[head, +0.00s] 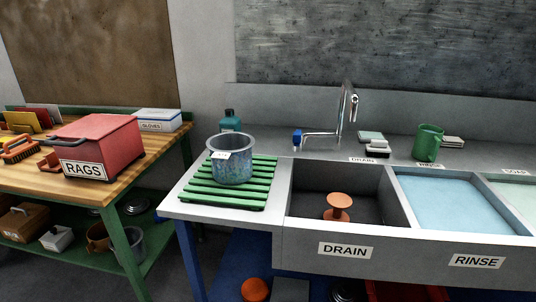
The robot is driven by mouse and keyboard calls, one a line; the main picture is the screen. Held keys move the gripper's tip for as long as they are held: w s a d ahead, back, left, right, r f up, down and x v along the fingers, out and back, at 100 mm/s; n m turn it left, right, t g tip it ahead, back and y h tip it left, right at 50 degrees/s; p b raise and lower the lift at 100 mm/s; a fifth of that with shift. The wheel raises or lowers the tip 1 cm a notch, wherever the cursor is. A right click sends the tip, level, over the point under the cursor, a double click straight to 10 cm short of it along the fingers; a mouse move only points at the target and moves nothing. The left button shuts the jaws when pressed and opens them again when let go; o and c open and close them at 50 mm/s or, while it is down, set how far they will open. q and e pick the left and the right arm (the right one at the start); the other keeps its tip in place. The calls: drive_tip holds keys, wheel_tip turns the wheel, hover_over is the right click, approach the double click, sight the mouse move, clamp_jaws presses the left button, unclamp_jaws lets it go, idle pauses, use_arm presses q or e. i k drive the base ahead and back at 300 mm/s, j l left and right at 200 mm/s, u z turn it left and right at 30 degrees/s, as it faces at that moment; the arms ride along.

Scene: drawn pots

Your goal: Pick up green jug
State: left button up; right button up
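The green jug (428,143) stands upright on the back ledge of the sink unit, behind the RINSE basin (450,205). It looks like a plain green cup shape with a handle on its right side. A small label lies on the ledge just in front of it. Neither of my grippers shows in the head view.
A grey-blue pot (232,160) stands on a green slatted rack (206,190) at left. The faucet (345,120) rises left of the jug. Sponges (373,140) and a stacked block (452,142) flank the jug. An orange-brown object (338,206) sits in the DRAIN basin (400,203).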

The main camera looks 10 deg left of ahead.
sight(428, 137)
drive_tip(key=i+l+u, duration=0.3)
drive_tip(key=l, duration=0.35)
drive_tip(key=i+l+u, duration=0.3)
drive_tip(key=l, duration=0.4)
